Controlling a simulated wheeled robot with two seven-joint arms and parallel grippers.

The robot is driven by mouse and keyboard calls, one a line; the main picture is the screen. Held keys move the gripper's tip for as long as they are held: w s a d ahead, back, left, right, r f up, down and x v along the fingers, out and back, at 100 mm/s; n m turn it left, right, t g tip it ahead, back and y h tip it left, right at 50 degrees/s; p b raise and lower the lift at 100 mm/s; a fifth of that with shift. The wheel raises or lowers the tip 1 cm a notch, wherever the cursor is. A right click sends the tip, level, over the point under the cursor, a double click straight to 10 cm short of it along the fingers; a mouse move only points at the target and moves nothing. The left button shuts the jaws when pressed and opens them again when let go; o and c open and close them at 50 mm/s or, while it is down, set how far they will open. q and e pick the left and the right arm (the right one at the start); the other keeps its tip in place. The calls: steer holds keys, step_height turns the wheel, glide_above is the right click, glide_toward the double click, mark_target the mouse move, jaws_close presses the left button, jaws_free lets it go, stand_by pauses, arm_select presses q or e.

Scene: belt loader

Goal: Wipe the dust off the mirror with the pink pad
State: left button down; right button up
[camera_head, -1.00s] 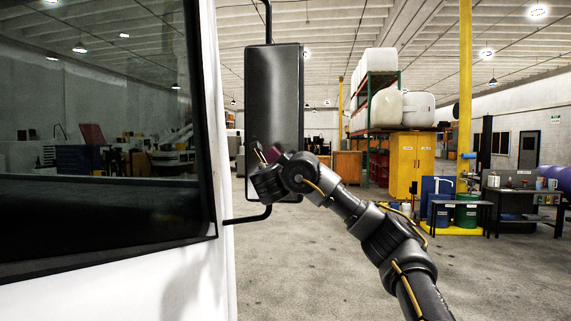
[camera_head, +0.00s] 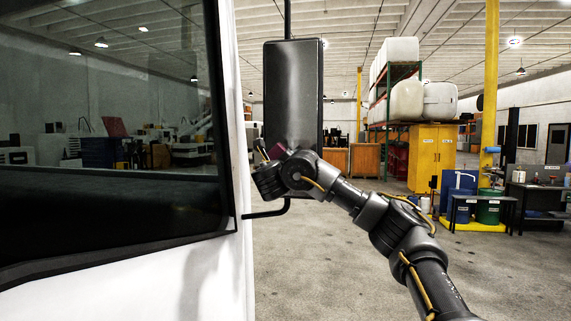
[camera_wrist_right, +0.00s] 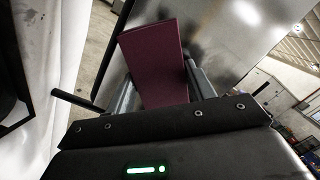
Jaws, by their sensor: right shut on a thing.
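The mirror (camera_head: 292,90) is a tall dark panel on a black bracket beside the white cab. It also fills the upper part of the right wrist view (camera_wrist_right: 212,38), where its grey face shows cloudy darker patches. My right gripper (camera_head: 266,160) is at the mirror's lower left part. It is shut on the pink pad (camera_wrist_right: 155,60), which stands out between the fingers close to the mirror face. Whether the pad touches the glass I cannot tell. In the head view only a bit of the pad (camera_head: 277,151) shows behind the wrist. My left gripper is out of view.
The white cab (camera_head: 215,280) with its large dark window (camera_head: 110,130) stands close on the left. The mirror's lower bracket arm (camera_head: 268,213) runs just below my right gripper. Open floor, a yellow cabinet (camera_head: 432,158) and shelving lie farther back.

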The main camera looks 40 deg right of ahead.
mark_target(273, 156)
steer(key=shift+w, duration=0.1)
steer(key=shift+w+a+r+p, duration=0.5)
steer(key=shift+w+r+p, duration=0.05)
steer(key=shift+w+p, duration=0.1)
steer(key=shift+w+a+r+p, duration=0.5)
steer(key=shift+w+p, duration=0.05)
steer(key=shift+w, duration=0.1)
steer(key=shift+d, duration=0.1)
steer(key=shift+s+d+f+b, duration=0.15)
steer(key=shift+s+d+b, duration=0.15)
steer(key=shift+s+b, duration=0.15)
steer(key=s+d+b, duration=0.2)
steer(key=s+d, duration=0.1)
steer(key=s, duration=0.2)
steer(key=shift+d, duration=0.2)
